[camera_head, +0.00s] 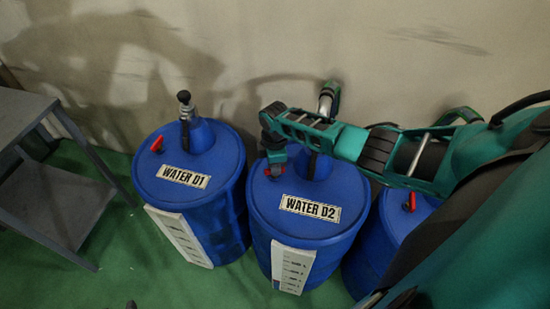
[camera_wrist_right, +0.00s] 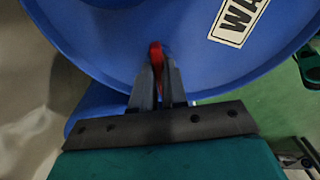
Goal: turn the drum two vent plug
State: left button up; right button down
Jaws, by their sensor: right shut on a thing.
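The drum labelled WATER D2 (camera_head: 325,228) is blue and stands upright in the middle of the head view. Its red vent plug (camera_head: 268,171) shows on the left part of the lid, partly hidden by my right gripper (camera_head: 275,158). In the right wrist view the red plug (camera_wrist_right: 156,52) sits between the two fingers of my right gripper (camera_wrist_right: 162,80), which is shut on it. The blue lid (camera_wrist_right: 110,45) fills the upper part of that view. My left gripper is not in view.
The WATER D1 drum (camera_head: 190,205) stands to the left with its own red plug (camera_head: 157,144) and a pump. A third blue drum (camera_head: 390,235) is partly hidden under my right arm. A grey shelf (camera_head: 55,200) stands at far left. The wall is close behind.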

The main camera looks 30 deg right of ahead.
jog(key=shift+a+n, duration=0.1)
jog(key=shift+n, duration=0.5)
jog(key=c, duration=1.2)
grip_release()
jog(key=shift+o, duration=0.2)
jog(key=shift+r, duration=0.1)
notch_tip(320, 180, up, 13)
jog(key=p, duration=0.3)
jog(key=shift+p, duration=0.35)
jog(key=s+a+f+m+t+y, duration=0.2)
jog(key=s+a+f+m+t, duration=0.2)
jog(key=s+a, duration=0.25)
jog(key=s+a+f+m+t+y, duration=0.1)
jog(key=s+a+f+m+t, duration=0.3)
jog(key=a, duration=0.3)
jog(key=s+d+r+m+t+h, duration=0.1)
jog(key=s+r+m+t, duration=0.1)
jog(key=s+r, duration=0.3)
jog(key=shift+s+r+m+t, duration=0.15)
jog(key=shift+s+m+t, duration=0.25)
jog(key=shift+s+m, duration=0.5)
